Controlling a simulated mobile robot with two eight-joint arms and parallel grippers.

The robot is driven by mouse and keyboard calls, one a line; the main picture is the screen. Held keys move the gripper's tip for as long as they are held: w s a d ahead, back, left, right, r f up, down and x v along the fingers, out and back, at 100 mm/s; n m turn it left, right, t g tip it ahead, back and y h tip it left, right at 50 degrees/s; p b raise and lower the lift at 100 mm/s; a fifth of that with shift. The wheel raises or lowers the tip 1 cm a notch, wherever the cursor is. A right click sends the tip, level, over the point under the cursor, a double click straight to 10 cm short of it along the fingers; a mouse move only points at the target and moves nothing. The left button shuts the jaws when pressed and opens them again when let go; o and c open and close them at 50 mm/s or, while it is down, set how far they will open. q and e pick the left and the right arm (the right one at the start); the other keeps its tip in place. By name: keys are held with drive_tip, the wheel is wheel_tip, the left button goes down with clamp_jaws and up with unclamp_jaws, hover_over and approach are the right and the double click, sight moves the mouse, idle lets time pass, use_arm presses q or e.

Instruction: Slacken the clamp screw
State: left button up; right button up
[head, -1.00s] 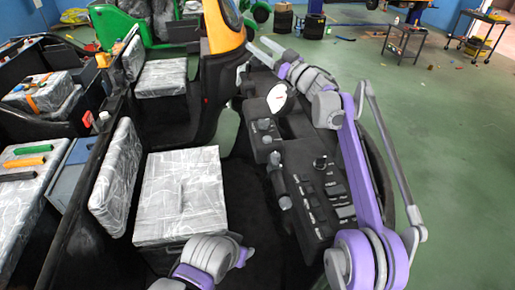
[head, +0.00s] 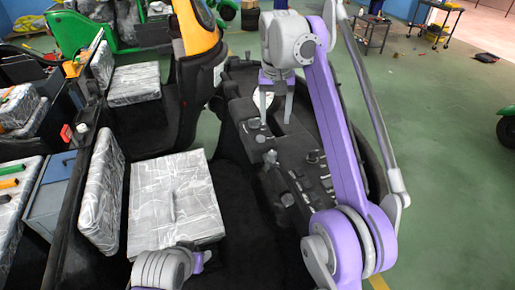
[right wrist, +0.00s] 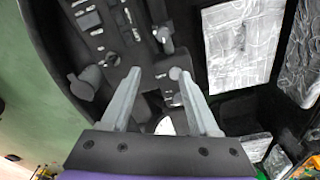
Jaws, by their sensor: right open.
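No part in view can be told for sure as the clamp screw. A dark console (head: 291,180) carries several knobs and switches. My right gripper (head: 276,114) points down over the far part of the console, open, with nothing visible between its fingers. The right wrist view shows its two spread fingers (right wrist: 154,77) over the console (right wrist: 120,20). A round white disc (right wrist: 165,126) shows between the fingers there, and its gap from them cannot be judged. A dark knob (right wrist: 90,78) stands left of the fingers. My left gripper (head: 202,261) is low in the head view, its jaws unclear.
A grey-wrapped seat (head: 175,200) lies left of the console. A tool cart (head: 370,30) stands at the back right. Open green floor (head: 440,150) lies on the right.

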sight(273, 152)
drive_tip(key=shift+g, duration=0.5)
drive_tip(key=s+f+b, duration=0.1)
drive_tip(key=f, duration=0.2)
drive_tip(key=f+b, duration=0.1)
drive_tip(key=f, duration=0.2)
drive_tip(key=s+f+b, duration=0.1)
drive_tip(key=f, duration=0.2)
drive_tip(key=shift+s+f, duration=0.3)
drive_tip(key=shift+w+f, duration=0.2)
drive_tip(key=shift+f, duration=0.3)
use_arm(q)
drive_tip(key=shift+g, duration=0.3)
drive_tip(key=s+f, duration=0.2)
drive_tip(key=f, duration=0.3)
drive_tip(key=shift+s+a, duration=0.1)
drive_tip(key=shift+s, duration=0.3)
use_arm(e)
drive_tip(key=shift+r, duration=0.1)
clamp_jaws()
